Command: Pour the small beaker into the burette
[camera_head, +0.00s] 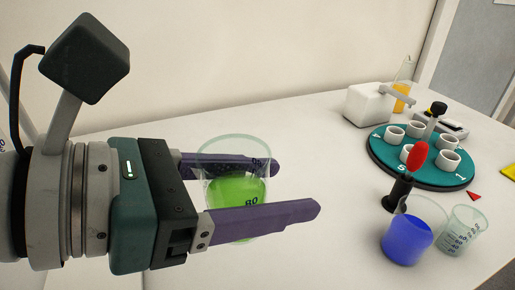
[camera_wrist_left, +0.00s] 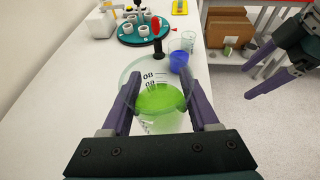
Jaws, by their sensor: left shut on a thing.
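My left gripper (camera_head: 298,188) is shut on a clear beaker (camera_head: 235,152) with green liquid, one purple finger on each side. The same beaker (camera_wrist_left: 157,100) fills the middle of the left wrist view, roughly upright. A container of blue liquid (camera_head: 405,240) stands on the table at right, with a small clear graduated beaker (camera_head: 465,228) beside it that looks empty. I cannot tell which beaker the task calls small. No burette can be made out. My right gripper (camera_wrist_left: 256,72) shows at the right of the left wrist view, its fingers apart and empty.
A teal round rack (camera_head: 380,168) with several white cups stands further back. A black stand with a red top (camera_head: 417,157) is in front of it. Behind are a white device (camera_head: 368,105) and an orange-liquid flask (camera_head: 402,97). The table's middle is clear.

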